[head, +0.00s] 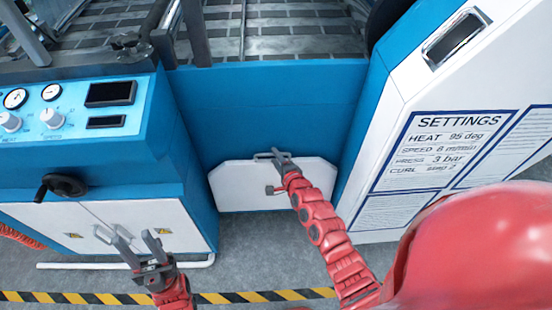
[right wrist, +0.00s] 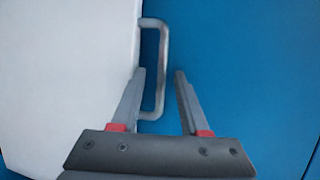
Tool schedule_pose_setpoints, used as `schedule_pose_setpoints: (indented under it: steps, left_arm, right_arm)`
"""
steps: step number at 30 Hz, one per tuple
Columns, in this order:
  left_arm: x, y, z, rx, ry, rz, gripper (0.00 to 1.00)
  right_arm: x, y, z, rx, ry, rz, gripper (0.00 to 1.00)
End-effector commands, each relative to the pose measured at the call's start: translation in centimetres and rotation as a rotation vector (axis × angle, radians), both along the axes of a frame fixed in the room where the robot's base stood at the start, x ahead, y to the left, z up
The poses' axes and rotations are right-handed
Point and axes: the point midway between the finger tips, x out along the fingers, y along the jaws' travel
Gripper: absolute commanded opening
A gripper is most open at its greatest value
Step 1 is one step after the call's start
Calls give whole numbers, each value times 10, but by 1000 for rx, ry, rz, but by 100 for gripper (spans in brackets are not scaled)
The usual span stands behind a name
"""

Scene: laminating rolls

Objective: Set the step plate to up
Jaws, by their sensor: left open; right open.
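The step plate (head: 240,192) is a white panel with cut corners low at the front of the blue machine. I cannot tell its tilt surely. Its grey handle (head: 262,155) is at the far edge; in the right wrist view the handle (right wrist: 162,60) sticks out from the white plate (right wrist: 70,70). My right gripper (head: 278,154) is at this handle, open. In the right wrist view the handle bar shows between the two fingers (right wrist: 158,75), nearer the left one; contact is unclear. My left gripper (head: 134,236) is open and empty, in front of the white cabinet doors.
A control panel with gauges and knobs (head: 52,117) and a black crank (head: 62,186) are at the left. A white settings board (head: 440,150) stands at the right. A white floor-level bar (head: 110,265) and striped floor tape (head: 250,296) lie in front.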

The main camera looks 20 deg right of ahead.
Motion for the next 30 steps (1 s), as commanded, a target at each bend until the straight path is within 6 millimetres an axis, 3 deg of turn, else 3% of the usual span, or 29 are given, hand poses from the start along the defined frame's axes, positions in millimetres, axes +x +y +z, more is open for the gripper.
schedule_pose_setpoints:
  steps: [6,13,14,30]
  left_arm:
    - [0,0,0,0,0,0,45]
    - [0,0,0,0,0,0,45]
    - [0,0,0,0,0,0,45]
    - [0,0,0,0,0,0,45]
  right_arm:
    - [0,0,1,0,-1,0,43]
    - [0,0,1,0,-1,0,2]
    - [0,0,1,0,-1,0,0]
    - [0,0,1,0,-1,1,0]
